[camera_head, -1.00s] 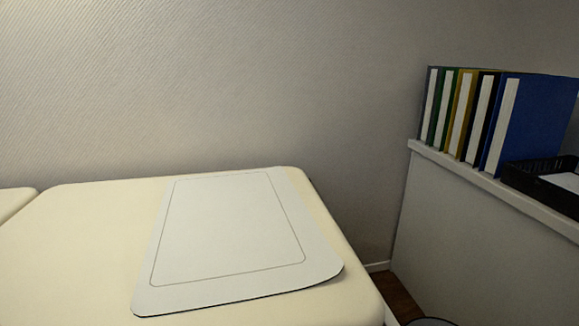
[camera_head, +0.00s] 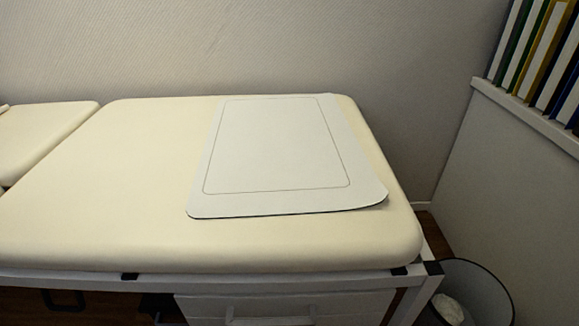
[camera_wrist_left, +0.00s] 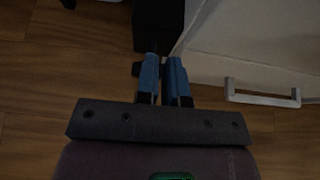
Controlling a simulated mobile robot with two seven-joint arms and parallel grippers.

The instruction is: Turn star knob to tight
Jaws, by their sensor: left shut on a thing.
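My left gripper (camera_wrist_left: 163,78) shows in the left wrist view, with two blue fingers close together, just below a black block (camera_wrist_left: 158,22). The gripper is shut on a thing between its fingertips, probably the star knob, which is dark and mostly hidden. The knob's shape and any tight mark cannot be made out. In the head view a dark shape (camera_head: 160,305) sits under the couch, left of the drawer unit. Neither gripper shows in the head view.
The cream couch (camera_head: 110,200) carries a white mat (camera_head: 270,205). A white drawer unit (camera_wrist_left: 235,55) with a handle (camera_wrist_left: 262,98) stands right of the gripper. A bin (camera_head: 470,290) and a shelf with binders (camera_head: 545,45) are at the right. The wooden floor (camera_wrist_left: 35,75) is clear.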

